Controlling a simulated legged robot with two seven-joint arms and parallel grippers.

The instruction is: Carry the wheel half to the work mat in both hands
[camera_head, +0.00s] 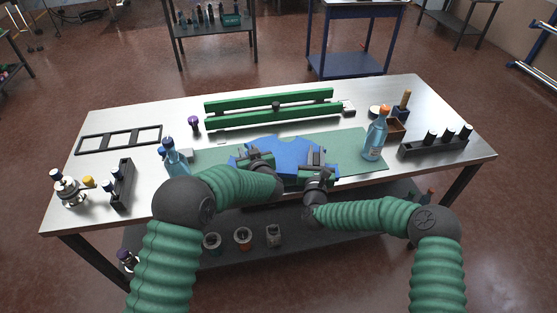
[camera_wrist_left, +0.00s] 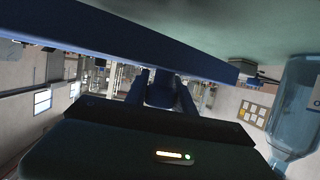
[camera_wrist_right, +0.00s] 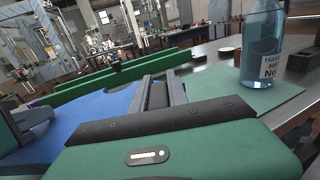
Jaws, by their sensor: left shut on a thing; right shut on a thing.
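The wheel half is a flat blue piece (camera_head: 285,148) over the green work mat (camera_head: 348,148) at the table's front middle. My left gripper (camera_head: 257,163) is shut on its left front part. My right gripper (camera_head: 317,175) is shut on its right front part. In the left wrist view the blue edge (camera_wrist_left: 150,42) runs across in front of the fingers (camera_wrist_left: 160,88). In the right wrist view the blue surface (camera_wrist_right: 85,115) lies left of the fingers (camera_wrist_right: 158,95). I cannot tell whether the piece touches the mat.
Green rails (camera_head: 270,108) lie behind the mat. A black rack (camera_head: 435,144) stands at right, another (camera_head: 122,184) at left. A black frame (camera_head: 120,140) lies back left.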

